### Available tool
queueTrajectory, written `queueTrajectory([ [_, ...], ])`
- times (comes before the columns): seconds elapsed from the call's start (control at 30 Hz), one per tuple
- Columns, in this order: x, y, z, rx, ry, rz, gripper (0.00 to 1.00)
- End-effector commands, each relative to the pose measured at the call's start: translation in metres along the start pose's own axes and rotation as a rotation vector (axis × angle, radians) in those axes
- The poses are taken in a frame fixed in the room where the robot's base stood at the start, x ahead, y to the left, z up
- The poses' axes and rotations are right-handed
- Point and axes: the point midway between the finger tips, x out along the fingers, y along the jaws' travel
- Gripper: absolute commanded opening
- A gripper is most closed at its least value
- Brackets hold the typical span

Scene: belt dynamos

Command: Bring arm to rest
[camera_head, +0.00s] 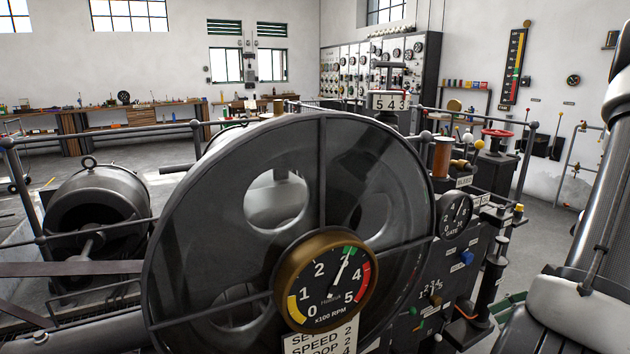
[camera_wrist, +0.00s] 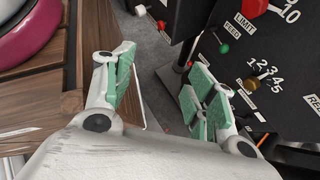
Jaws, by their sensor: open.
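My gripper (camera_wrist: 160,85) is open in the wrist view, its two green-padded fingers well apart and nothing between them. Past the fingers are grey floor and part of a dark control panel (camera_wrist: 240,60). My arm (camera_head: 585,240) shows along the right edge of the head view, its white and grey links standing to the right of the control desk. A bit of green at the desk's lower right looks like a finger pad of my gripper (camera_head: 511,301); the rest of the gripper is hidden there.
A large flywheel guard (camera_head: 200,225) with an RPM gauge (camera_head: 326,280) fills the middle of the head view. A wooden bench top (camera_wrist: 45,110) lies close left of the gripper. Open floor shows behind the desk.

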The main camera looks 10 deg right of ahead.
Motion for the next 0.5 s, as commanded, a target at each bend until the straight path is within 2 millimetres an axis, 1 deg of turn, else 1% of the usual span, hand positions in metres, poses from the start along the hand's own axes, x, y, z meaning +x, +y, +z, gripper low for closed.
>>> queueTrajectory([
  [0.03,-0.007,0.010,0.013,-0.180,0.098,0.049,0.56],
  [0.1,-0.019,0.022,0.024,-0.422,0.221,0.128,0.56],
  [0.17,-0.029,0.029,0.035,-0.618,0.318,0.195,0.56],
  [0.2,-0.035,0.033,0.042,-0.744,0.381,0.241,0.56],
  [0.3,-0.051,0.041,0.064,-1.033,0.526,0.349,0.56],
  [0.37,-0.060,0.044,0.078,-1.191,0.609,0.406,0.56],
  [0.4,-0.065,0.047,0.089,-1.288,0.662,0.440,0.56],
  [0.47,-0.071,0.050,0.105,-1.421,0.742,0.479,0.56],
  [0.5,-0.074,0.053,0.117,-1.500,0.792,0.497,0.56],
])
